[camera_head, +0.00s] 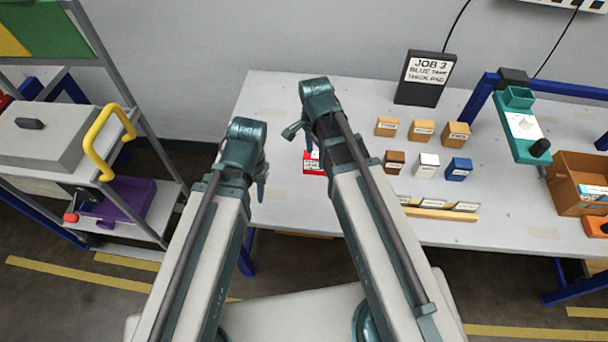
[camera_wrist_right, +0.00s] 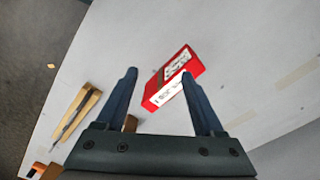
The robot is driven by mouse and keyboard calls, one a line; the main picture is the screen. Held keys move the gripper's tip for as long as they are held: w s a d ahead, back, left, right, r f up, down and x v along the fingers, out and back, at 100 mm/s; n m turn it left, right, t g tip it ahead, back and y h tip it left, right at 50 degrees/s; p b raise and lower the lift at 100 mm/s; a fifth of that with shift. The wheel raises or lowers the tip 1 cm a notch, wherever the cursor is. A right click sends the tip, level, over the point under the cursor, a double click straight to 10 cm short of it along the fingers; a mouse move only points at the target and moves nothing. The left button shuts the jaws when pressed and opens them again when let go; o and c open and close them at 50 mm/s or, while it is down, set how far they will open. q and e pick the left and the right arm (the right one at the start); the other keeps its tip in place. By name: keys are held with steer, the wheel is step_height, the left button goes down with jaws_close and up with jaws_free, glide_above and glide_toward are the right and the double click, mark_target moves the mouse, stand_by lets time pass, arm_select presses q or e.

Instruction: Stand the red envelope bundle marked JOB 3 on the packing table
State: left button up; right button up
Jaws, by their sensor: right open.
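The red envelope bundle (camera_head: 313,168) is on the packing table (camera_head: 275,205), partly hidden behind my right arm. In the right wrist view the bundle (camera_wrist_right: 192,62) shows red sides and a white, printed label face, too small to read. My right gripper (camera_wrist_right: 158,74) is open above the table. The bundle lies beyond its fingertips, off toward the right finger, which overlaps its edge in the picture. It is not gripped. In the head view the right gripper (camera_head: 302,138) is just above the bundle. My left gripper (camera_head: 262,188) hangs near the table's left edge, its fingers seen edge-on.
A JOB 3 sign (camera_head: 426,78) stands at the back. Several small labelled boxes (camera_head: 422,130) and a wooden strip (camera_head: 438,213) stand right of the bundle. A teal device (camera_head: 522,125) and cardboard box (camera_head: 578,180) are farther right. A shelf (camera_head: 150,225) stands left.

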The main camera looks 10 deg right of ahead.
steer(key=s+a+n, duration=0.6)
steer(key=s+n, duration=0.4)
steer(key=n, duration=0.7)
steer(key=shift+s+a+n+h, duration=0.2)
steer(key=shift+n+h, duration=0.1)
steer(key=shift+h, duration=0.1)
